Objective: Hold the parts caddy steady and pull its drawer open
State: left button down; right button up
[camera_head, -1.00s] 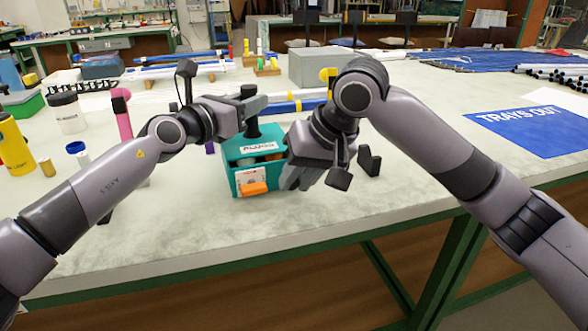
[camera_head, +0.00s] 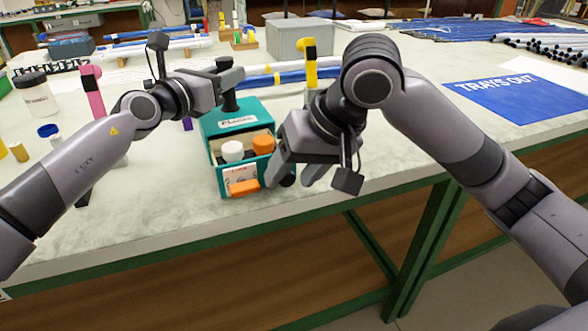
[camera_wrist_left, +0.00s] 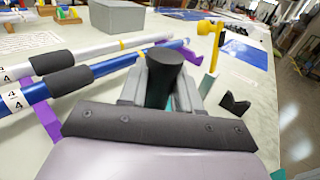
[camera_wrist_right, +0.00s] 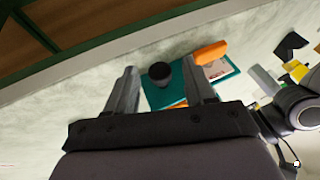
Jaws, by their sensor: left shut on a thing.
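The teal parts caddy (camera_head: 222,125) stands on the bench, with a white label on its top. Its drawer (camera_head: 257,172) is out toward the bench's front edge, showing a white-capped bottle (camera_head: 232,150) and an orange-capped one (camera_head: 263,143). The drawer front carries a card and an orange tab (camera_head: 243,187). My left gripper (camera_wrist_left: 163,80) is shut on the caddy's black top post (camera_wrist_left: 160,88). My right gripper (camera_wrist_right: 160,82) is open beside the drawer. A black round knob (camera_wrist_right: 159,72) sits between its spread fingertips, apparently touching neither. The right hand hides part of the drawer's right side.
A grey box (camera_head: 300,37) stands farther back. A pink post (camera_head: 93,95) and a white jar (camera_head: 36,95) are at left.

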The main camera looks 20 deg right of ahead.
pick_arm(q)
jog(key=shift+f, duration=0.2)
pick_arm(e)
jog(key=v, duration=1.2)
pick_arm(q)
jog(key=c, duration=0.7)
grip_release()
jog(key=shift+r, duration=0.1)
pick_arm(e)
jog(key=shift+w, duration=0.1)
